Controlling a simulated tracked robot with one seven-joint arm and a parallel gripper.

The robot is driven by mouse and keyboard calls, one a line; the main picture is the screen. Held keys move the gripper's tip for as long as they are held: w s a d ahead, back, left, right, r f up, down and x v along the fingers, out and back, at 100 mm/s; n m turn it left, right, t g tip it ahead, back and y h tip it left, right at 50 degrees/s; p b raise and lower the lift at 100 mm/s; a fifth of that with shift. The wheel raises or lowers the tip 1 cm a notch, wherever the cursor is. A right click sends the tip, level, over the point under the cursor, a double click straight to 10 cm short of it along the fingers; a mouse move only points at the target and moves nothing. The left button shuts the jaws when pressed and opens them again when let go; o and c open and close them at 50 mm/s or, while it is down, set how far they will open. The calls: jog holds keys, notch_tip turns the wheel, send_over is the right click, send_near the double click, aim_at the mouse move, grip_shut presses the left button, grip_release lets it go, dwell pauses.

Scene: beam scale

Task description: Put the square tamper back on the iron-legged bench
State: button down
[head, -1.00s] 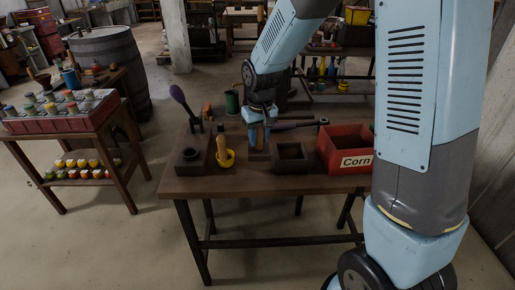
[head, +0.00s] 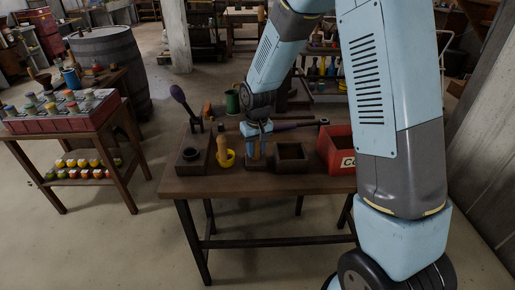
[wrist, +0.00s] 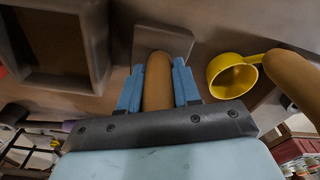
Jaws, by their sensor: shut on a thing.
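The square tamper has a tan rounded handle (wrist: 157,82) and a brown square base (wrist: 165,40) in the wrist view. My gripper (wrist: 158,82) has its blue fingers on both sides of the handle and is shut on it. In the head view my gripper (head: 254,143) points down over the iron-legged bench (head: 222,185), a brown top on dark metal legs. The tamper is upright over the bench's front middle, mostly hidden by my fingers. I cannot tell whether its base touches the top.
To the right are a dark square-holed box (head: 291,160) and a red crate (head: 337,146). A purple-handled tool (head: 296,125) lies behind.

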jog(key=c, duration=0.8)
grip_release()
jog(key=shift+f, duration=0.1)
jog(key=r, duration=1.1)
jog(key=shift+s+d+r, duration=0.15)
jog(key=shift+s+r, duration=0.05)
jog(key=shift+s, duration=0.2)
jog(key=shift+s+d+r, duration=0.1)
jog(key=shift+d+r, duration=0.05)
jog(key=shift+r, duration=0.4)
jog(key=s+d+r+m+t, duration=0.2)
jog(key=s+d+r, duration=0.7)
jog(key=d+r, duration=0.15)
jog(key=s+d+r+t, duration=0.1)
jog(key=s+d, duration=0.1)
jog(key=s, duration=0.3)
jog(key=s+d+r+m+t, duration=0.1)
jog(key=s+d+r, duration=0.1)
jog(key=s, duration=0.3)
jog(key=s+d+r+m, duration=0.1)
jog(key=s+d+r, duration=0.1)
jog(key=s, duration=0.3)
jog(key=shift+s+d+t, duration=0.4)
jog(key=shift+d, duration=0.45)
